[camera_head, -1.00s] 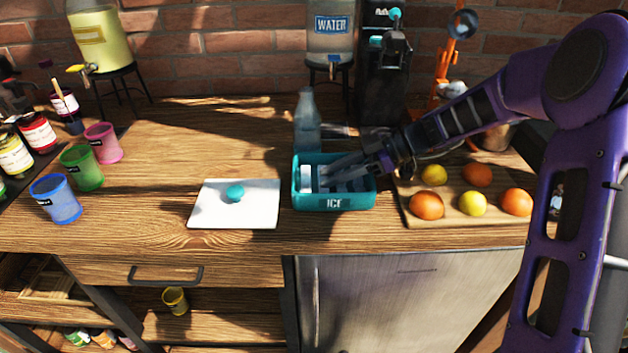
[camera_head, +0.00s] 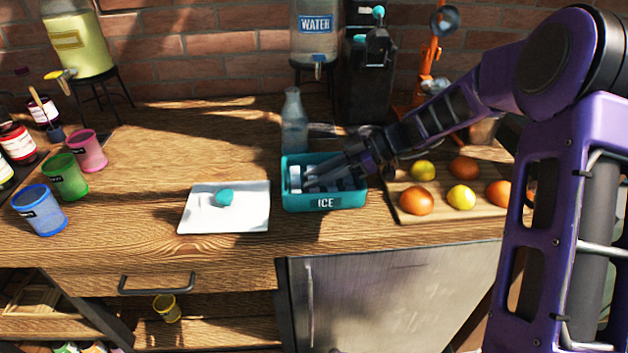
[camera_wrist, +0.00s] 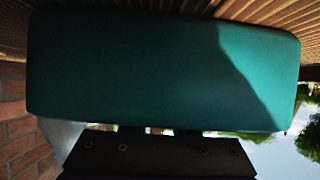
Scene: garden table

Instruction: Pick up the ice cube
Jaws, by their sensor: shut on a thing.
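The teal ice bin (camera_head: 324,204), labelled "ICE", stands on the wooden table in the head view. A white ice cube (camera_head: 295,178) shows inside it near the left wall. My gripper (camera_head: 305,182) reaches in from the right, low and slanted, with its fingertips at the cube. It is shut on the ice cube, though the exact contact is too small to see. In the wrist view the bin's teal outer wall (camera_wrist: 130,65) fills most of the picture and hides the fingertips and the cube.
A white board (camera_head: 240,210) with a teal knob lies left of the bin. A bottle (camera_head: 294,125) stands just behind the bin. A cutting board (camera_head: 470,212) with several fruits is at the right. Coloured cups (camera_head: 65,178) stand at the left. The table's left-middle is clear.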

